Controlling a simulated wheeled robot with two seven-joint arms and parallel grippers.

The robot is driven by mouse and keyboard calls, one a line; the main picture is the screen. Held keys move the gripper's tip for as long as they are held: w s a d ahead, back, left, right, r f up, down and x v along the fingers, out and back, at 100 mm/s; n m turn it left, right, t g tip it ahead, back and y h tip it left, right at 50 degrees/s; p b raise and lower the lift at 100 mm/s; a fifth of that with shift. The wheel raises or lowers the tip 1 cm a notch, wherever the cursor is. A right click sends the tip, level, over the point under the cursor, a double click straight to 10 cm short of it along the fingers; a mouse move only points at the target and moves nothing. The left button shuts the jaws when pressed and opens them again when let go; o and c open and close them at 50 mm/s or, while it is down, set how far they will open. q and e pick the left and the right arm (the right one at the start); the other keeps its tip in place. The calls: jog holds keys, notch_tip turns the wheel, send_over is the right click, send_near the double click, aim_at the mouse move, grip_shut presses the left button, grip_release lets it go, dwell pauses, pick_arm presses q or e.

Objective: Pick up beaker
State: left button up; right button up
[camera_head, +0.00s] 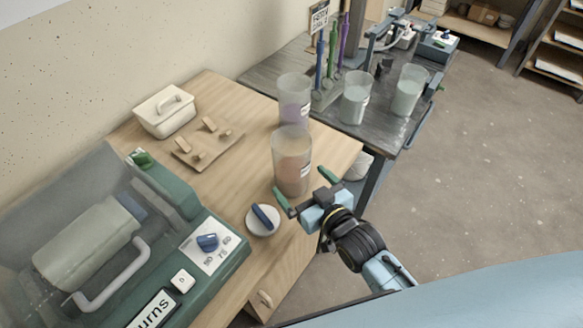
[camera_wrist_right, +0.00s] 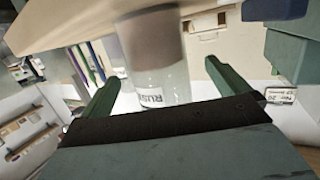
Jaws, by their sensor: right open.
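A clear beaker (camera_head: 291,165) with brown contents stands upright near the right edge of the wooden table (camera_head: 228,100). In the right wrist view the same beaker (camera_wrist_right: 158,55) shows between the fingers, with a partly readable label. My right gripper (camera_head: 303,187) is open at the beaker's near right side, its green fingertips pointing toward it. A gap shows on both sides of the beaker in the wrist view; I cannot tell how deep it sits between the fingers. Another beaker (camera_head: 294,92) with purple contents stands just behind. My left gripper is not in view.
A green machine (camera_head: 175,190) with a drum fills the left. A white dish (camera_head: 262,221) with a blue piece lies near the gripper. Two pale-filled beakers (camera_head: 355,98) (camera_head: 408,90) are on the dark table.

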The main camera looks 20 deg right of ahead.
jog(key=x, duration=0.5)
jog(key=shift+w+d+r+b, duration=0.1)
jog(key=shift+w+r+b, duration=0.05)
jog(key=shift+w+b, duration=0.25)
jog(key=shift+w, duration=0.25)
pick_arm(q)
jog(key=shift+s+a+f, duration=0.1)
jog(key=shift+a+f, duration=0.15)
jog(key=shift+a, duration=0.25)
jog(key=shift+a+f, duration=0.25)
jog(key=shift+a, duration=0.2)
pick_arm(e)
jog(key=c, duration=1.4)
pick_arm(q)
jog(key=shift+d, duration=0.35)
pick_arm(e)
jog(key=shift+c, duration=0.2)
